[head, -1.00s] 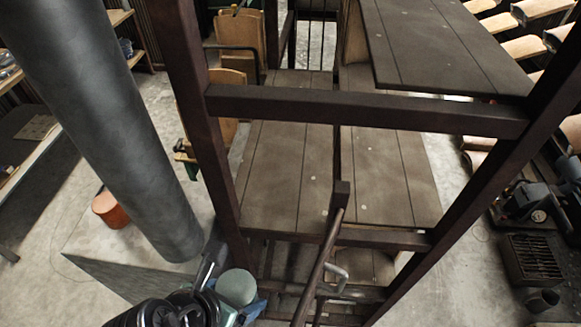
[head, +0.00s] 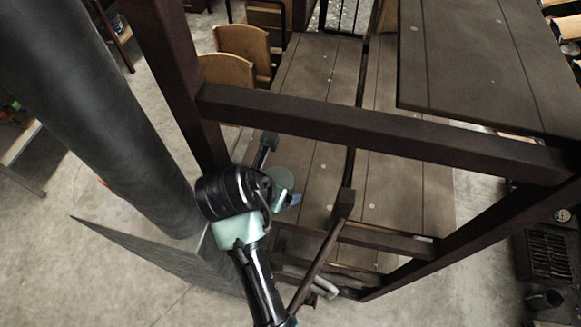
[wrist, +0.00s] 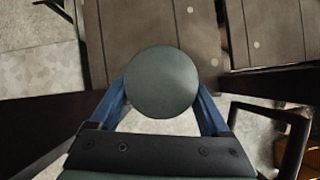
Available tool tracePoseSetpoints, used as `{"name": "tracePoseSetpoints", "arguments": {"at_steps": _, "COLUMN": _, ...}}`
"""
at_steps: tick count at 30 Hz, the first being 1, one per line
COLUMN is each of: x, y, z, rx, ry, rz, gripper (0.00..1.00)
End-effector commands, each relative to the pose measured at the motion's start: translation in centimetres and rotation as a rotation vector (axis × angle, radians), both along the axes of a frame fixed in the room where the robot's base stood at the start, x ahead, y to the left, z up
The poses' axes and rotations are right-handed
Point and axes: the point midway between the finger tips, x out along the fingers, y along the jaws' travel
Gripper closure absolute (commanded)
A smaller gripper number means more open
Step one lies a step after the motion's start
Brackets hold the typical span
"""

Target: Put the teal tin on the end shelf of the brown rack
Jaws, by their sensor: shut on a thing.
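The teal tin (head: 283,179) shows as a small grey-green round top at the left front of the brown rack (head: 370,128). My gripper (wrist: 161,92) is shut on it, with a blue finger on each side in the wrist view, where the tin (wrist: 161,82) is seen from its round end. The lower plank shelf (head: 315,78) lies behind the tin in the head view. In the wrist view the tin overlaps the near edge of the planks (wrist: 135,30), with floor below. Its height above the shelf is hard to tell. The tin's underside is hidden.
A dark post (head: 178,75) and the crossbar frame the rack's front, close to my arm. A higher plank shelf (head: 480,65) overhangs at the right. A sloping dark bar (head: 325,250) stands right of my gripper. The visible lower planks are bare.

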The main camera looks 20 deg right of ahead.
Motion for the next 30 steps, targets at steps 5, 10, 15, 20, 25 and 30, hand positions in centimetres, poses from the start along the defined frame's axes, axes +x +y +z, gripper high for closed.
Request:
{"name": "tracePoseSetpoints", "arguments": {"at_steps": 5, "x": 2.9, "y": -3.0, "z": 0.4, "rx": -0.002, "ry": -0.002, "rz": -0.002, "gripper": 0.97}}
{"name": "tracePoseSetpoints", "arguments": {"at_steps": 10, "x": 3.9, "y": -4.1, "z": 0.2, "rx": -0.001, "ry": -0.002, "rz": -0.001, "gripper": 0.97}}
{"name": "tracePoseSetpoints", "arguments": {"at_steps": 15, "x": 3.8, "y": -4.1, "z": -1.6, "rx": 0.001, "ry": 0.004, "rz": 0.000, "gripper": 0.97}}
{"name": "tracePoseSetpoints", "arguments": {"at_steps": 20, "x": 3.9, "y": -4.1, "z": -3.2, "rx": -0.001, "ry": -0.001, "rz": 0.000, "gripper": 0.97}}
{"name": "tracePoseSetpoints", "arguments": {"at_steps": 25, "x": 4.0, "y": -4.1, "z": -3.5, "rx": -0.001, "ry": -0.002, "rz": 0.000, "gripper": 0.97}}
{"name": "tracePoseSetpoints", "arguments": {"at_steps": 30, "x": 4.0, "y": -4.1, "z": -3.7, "rx": -0.001, "ry": -0.002, "rz": 0.000, "gripper": 0.97}}
